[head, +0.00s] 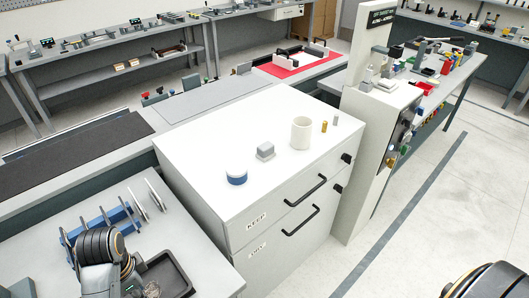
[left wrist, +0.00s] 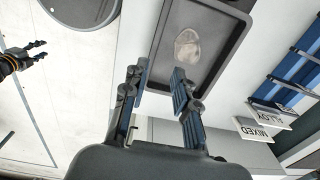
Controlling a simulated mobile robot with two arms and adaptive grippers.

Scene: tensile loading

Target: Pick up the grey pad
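A small light-grey block (head: 265,151) sits on the white cabinet top, between a blue-banded round tin and a white cup; I cannot tell if it is the grey pad. A greyish, translucent rounded piece (left wrist: 187,48) lies in the dark tray (left wrist: 161,42); the tray also shows at the lower left in the head view (head: 172,272). My left gripper (left wrist: 159,80) is open and empty, its fingers apart near the tray. In the head view my left arm hides its fingertips. My right gripper (left wrist: 42,50) shows at the left of the wrist view, fingers apart, empty.
The tin (head: 236,177), cup (head: 301,133) and a small amber vial (head: 324,127) stand on the white cabinet (head: 205,145). The cabinet's front top is clear.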

